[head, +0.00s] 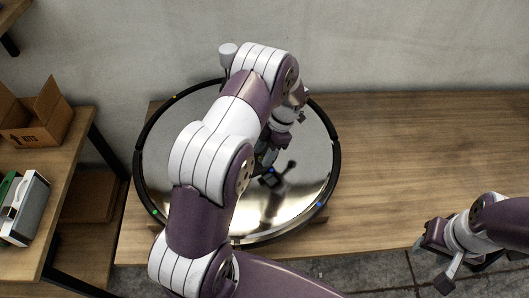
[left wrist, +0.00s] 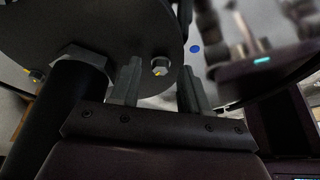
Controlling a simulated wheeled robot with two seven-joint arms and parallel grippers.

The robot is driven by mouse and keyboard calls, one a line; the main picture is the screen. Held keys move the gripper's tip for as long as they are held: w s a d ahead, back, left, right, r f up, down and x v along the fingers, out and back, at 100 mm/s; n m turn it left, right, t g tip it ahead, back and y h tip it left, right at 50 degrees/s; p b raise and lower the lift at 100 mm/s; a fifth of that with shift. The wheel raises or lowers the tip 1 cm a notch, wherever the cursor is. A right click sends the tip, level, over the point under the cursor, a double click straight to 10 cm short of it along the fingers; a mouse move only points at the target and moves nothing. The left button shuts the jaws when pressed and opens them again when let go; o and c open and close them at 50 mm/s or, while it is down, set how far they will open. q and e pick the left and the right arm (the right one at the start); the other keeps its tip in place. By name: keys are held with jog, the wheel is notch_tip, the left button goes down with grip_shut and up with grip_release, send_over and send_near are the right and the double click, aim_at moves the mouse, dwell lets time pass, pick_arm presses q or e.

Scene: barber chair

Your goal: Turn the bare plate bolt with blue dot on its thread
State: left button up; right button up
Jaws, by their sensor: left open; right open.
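A round, mirror-like plate (head: 300,150) with a black rim lies on the wooden table in the head view. One blue dot (head: 270,170) shows near its middle beside my left gripper (head: 264,160), and another blue dot (head: 319,206) is at the right rim. In the left wrist view my left gripper (left wrist: 160,88) is open. My right gripper (head: 440,258) is open and empty.
A yellow dot (head: 173,97) and a green dot (head: 155,212) mark the plate's left rim. A shelf with a cardboard box (head: 35,115) stands at the left. A large hex nut (left wrist: 82,62) sits on a black post. The table's right side (head: 420,150) is clear.

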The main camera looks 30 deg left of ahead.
pick_arm(q)
grip_shut()
jog(key=shift+m, duration=0.3)
